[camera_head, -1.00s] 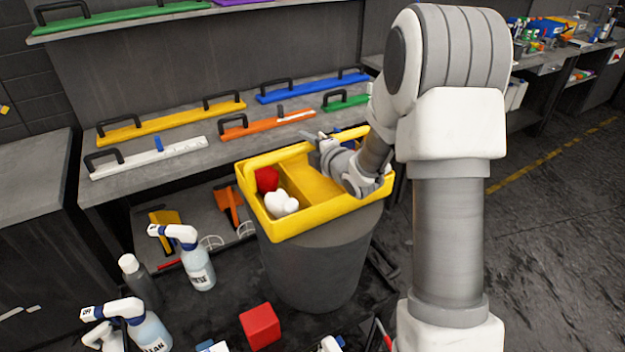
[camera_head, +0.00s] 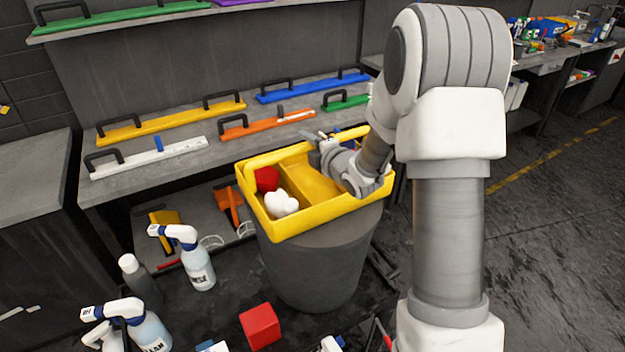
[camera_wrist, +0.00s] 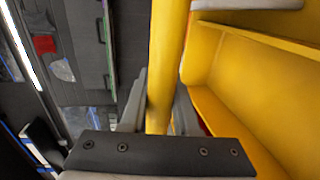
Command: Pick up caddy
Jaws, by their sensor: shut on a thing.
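The caddy (camera_head: 310,218) is a yellow open tray with a divider and a long bar handle (camera_head: 276,156). It sits on top of a dark grey bin (camera_head: 315,265). My gripper (camera_head: 320,143) is at the middle of the handle and shut on it. In the wrist view the yellow handle (camera_wrist: 168,50) runs between the two fingers of my gripper (camera_wrist: 158,100), with the caddy's yellow wall (camera_wrist: 245,95) to the right. My arm hides part of the caddy's right side.
A red item (camera_head: 267,178) and a white item (camera_head: 281,203) lie in the caddy's left compartment. A workbench (camera_head: 225,180) with several handled tools stands behind. Spray bottles (camera_head: 197,262) and a red cube (camera_head: 260,326) are in front. Open floor lies at right.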

